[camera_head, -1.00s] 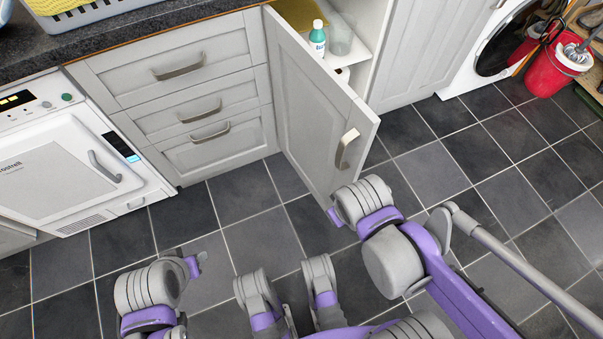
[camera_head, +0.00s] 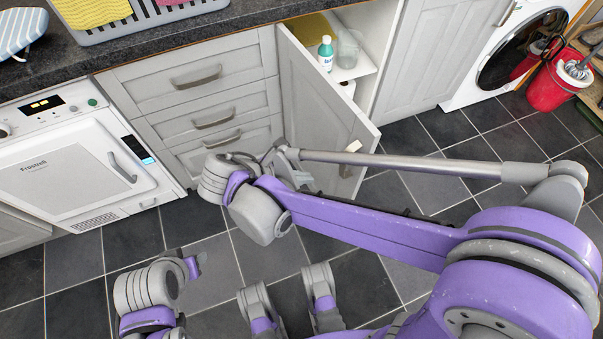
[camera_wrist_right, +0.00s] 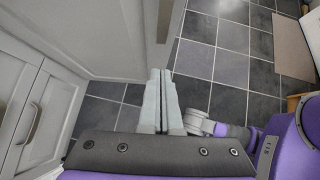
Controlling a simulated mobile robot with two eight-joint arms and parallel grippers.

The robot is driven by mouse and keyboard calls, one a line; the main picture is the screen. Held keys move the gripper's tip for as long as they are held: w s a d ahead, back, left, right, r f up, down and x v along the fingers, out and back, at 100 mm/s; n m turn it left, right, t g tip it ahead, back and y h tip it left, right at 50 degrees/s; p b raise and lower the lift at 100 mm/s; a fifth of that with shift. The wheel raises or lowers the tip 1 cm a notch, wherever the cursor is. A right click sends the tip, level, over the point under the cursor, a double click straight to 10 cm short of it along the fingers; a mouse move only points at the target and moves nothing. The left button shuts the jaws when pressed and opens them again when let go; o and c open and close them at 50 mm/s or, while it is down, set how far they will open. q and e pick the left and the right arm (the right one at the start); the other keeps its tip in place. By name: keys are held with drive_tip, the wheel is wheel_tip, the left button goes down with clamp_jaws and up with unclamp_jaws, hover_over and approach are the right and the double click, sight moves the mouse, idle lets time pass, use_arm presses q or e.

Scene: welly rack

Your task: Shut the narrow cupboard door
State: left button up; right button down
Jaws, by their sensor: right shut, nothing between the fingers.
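The narrow cupboard door (camera_head: 312,98) is grey-white and stands wide open, jutting out from the cabinet front. Its outer face is towards the drawers, and its handle (camera_head: 350,150) is partly hidden by my right arm. My right arm crosses in front of the lower door, its end on the outer-face side. My right gripper (camera_wrist_right: 160,100) is shut and empty; its fingers point towards the door (camera_wrist_right: 85,35) in the wrist view. I cannot tell whether they touch it.
The open cupboard holds a green bottle (camera_head: 326,53) and a glass jar (camera_head: 349,48). Drawers (camera_head: 208,82) and a white appliance (camera_head: 75,165) stand to the left. A washing machine (camera_head: 500,65) and a red bucket (camera_head: 548,90) are at right. Tiled floor is clear in front.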

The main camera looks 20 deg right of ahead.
sight(340, 171)
drive_tip(key=d+f, duration=0.1)
drive_tip(key=d, duration=0.1)
drive_tip(key=w+d+f+b, duration=0.1)
drive_tip(key=d+f, duration=0.1)
drive_tip(key=d, duration=0.1)
drive_tip(key=d+f+b, duration=0.1)
drive_tip(key=d, duration=0.1)
drive_tip(key=shift+w+d+f, duration=0.2)
drive_tip(key=shift+w, duration=0.1)
drive_tip(key=shift+w+d, duration=0.15)
drive_tip(key=shift+d, duration=0.2)
